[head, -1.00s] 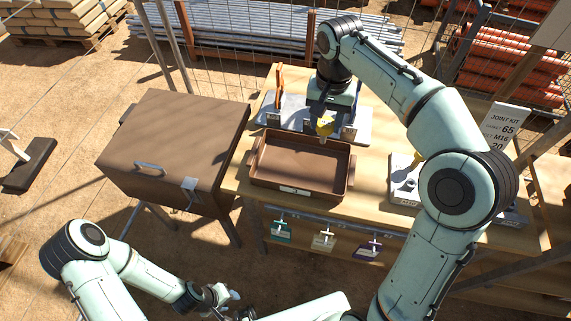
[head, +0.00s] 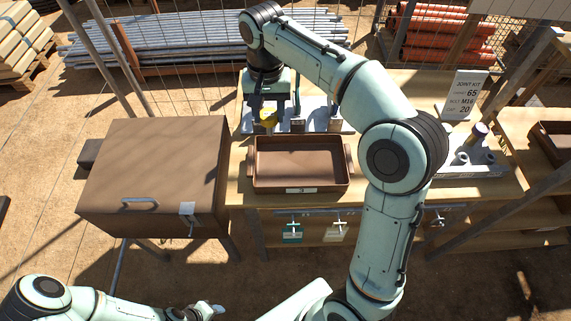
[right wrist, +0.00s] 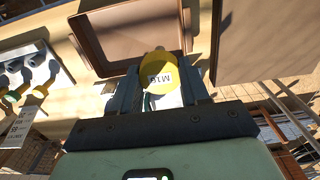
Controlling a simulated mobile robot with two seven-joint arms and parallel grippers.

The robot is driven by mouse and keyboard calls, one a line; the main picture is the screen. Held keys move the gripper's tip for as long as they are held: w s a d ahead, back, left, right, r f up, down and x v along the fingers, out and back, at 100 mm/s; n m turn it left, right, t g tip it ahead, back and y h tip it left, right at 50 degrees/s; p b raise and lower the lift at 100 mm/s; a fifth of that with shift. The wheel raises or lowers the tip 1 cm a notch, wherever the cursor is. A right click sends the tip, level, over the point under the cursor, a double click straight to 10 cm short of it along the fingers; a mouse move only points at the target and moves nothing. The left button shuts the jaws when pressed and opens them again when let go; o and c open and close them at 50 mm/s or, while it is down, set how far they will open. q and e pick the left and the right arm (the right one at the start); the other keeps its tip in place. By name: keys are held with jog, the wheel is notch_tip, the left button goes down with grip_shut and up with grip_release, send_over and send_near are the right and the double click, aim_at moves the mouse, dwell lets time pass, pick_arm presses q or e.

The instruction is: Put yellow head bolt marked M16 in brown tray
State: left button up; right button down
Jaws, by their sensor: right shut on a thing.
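My right gripper (head: 268,108) is shut on the yellow head bolt (head: 267,118). In the right wrist view the bolt's yellow head (right wrist: 152,72) sits between the fingers (right wrist: 158,95), with a white label that reads M16 upside down. The brown tray (head: 300,188) stands on the wooden bench with an empty floor. In the head view the bolt shows at the tray's back left edge; its exact height is unclear. The tray also shows at the top of the right wrist view (right wrist: 92,45). My left gripper (head: 205,310) is low at the bottom edge, its fingers unclear.
A large brown box (head: 155,175) stands left of the bench. A grey rack (head: 313,112) is behind the tray. A grey fixture (head: 475,160) with parts and a JOINT KIT sign (head: 462,93) are at the right. Tags hang along the bench front.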

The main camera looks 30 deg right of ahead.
aim_at(271, 135)
pick_arm(q)
jog(key=s+f+b, duration=0.3)
jog(key=s+f, duration=0.1)
jog(key=shift+s+f+g, duration=0.15)
jog(key=shift+f+g, duration=0.05)
jog(key=shift+g, duration=0.1)
pick_arm(e)
jog(key=shift+s+d+f, duration=0.1)
jog(key=shift+f, duration=9.65)
pick_arm(q)
jog(key=shift+d, duration=0.1)
pick_arm(e)
jog(key=c, duration=0.5)
grip_release()
jog(key=shift+f, duration=0.15)
jog(key=shift+c, duration=0.2)
pick_arm(q)
jog(key=shift+f, duration=0.1)
pick_arm(e)
notch_tip(271, 135, up, 12)
jog(key=shift+r+p, duration=0.2)
jog(key=shift+p, duration=0.65)
pick_arm(q)
jog(key=shift+w+r, duration=0.95)
jog(key=shift+r, duration=0.25)
pick_arm(e)
jog(key=shift+f, duration=0.1)
